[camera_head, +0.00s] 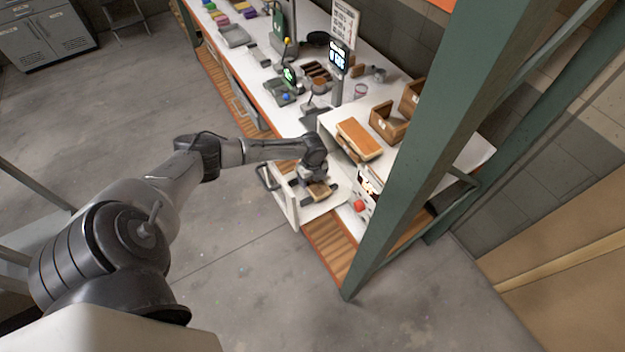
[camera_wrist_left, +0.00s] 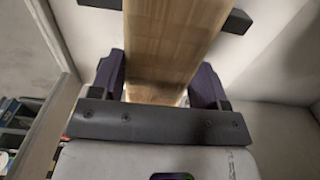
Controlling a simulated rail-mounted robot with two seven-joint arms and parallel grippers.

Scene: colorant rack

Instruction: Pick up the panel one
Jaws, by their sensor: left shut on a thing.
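The panel is a light wooden board (camera_wrist_left: 170,45), taken to be panel one, though no label is readable. In the head view it shows as a small wooden piece (camera_head: 320,192) in a white open drawer (camera_head: 292,208). My left gripper (camera_head: 314,184) reaches down into the drawer. In the left wrist view its dark fingers (camera_wrist_left: 158,80) are shut on the board from both sides. A dark bar (camera_wrist_left: 236,20) crosses at the board's far part; I cannot tell whether they touch. My right gripper is not in view.
Another wooden board (camera_head: 359,138) lies on the white cabinet top, beside wooden bins (camera_head: 387,122). A green post (camera_head: 432,130) stands right of the drawer. A scale display (camera_head: 338,57) and colored items are further along the bench.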

